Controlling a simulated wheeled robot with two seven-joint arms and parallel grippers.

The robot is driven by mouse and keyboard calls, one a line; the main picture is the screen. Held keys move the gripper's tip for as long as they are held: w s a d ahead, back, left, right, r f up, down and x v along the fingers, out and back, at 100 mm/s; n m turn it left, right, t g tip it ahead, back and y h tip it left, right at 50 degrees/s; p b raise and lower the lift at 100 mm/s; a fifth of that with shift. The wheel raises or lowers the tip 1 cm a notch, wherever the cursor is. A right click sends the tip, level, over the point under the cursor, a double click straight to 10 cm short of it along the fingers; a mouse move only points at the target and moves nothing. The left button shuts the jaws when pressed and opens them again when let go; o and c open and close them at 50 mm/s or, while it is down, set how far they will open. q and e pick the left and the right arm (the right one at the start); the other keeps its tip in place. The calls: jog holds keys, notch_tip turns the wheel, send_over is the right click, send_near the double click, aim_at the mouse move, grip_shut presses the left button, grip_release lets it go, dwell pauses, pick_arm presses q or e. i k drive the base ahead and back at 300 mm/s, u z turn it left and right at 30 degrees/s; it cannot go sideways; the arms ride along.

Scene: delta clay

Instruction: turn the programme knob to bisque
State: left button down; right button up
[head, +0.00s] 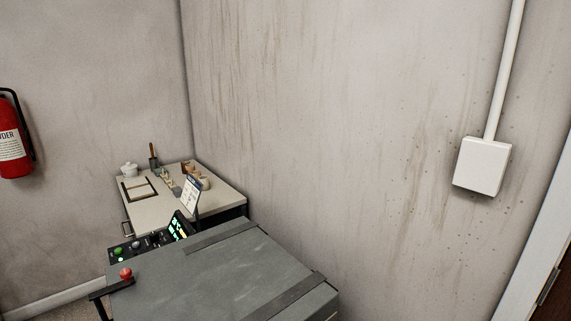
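A dark control panel (156,236) stands at the left side of a grey box-shaped unit (235,270), at lower left in the head view. The panel carries a green button (118,251), small round dark controls beside it, and a lit screen (178,228) with green and white marks. Which control is the programme knob, and where it points, is too small to tell. No bisque label can be read. Neither of my grippers is in view.
A red button (126,273) sits on a dark bar at the unit's left. Behind is a pale-topped table (218,197) with a white pot (129,169), small clay-coloured pieces and a printed card (190,192). A fire extinguisher (12,137) hangs at left. A wall runs close along the right.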

aim_at(153, 237)
jog(key=u, duration=1.05)
jog(key=k, duration=1.25)
jog(key=u, duration=0.65)
jog(key=i, duration=1.4)
jog(key=z, duration=0.9)
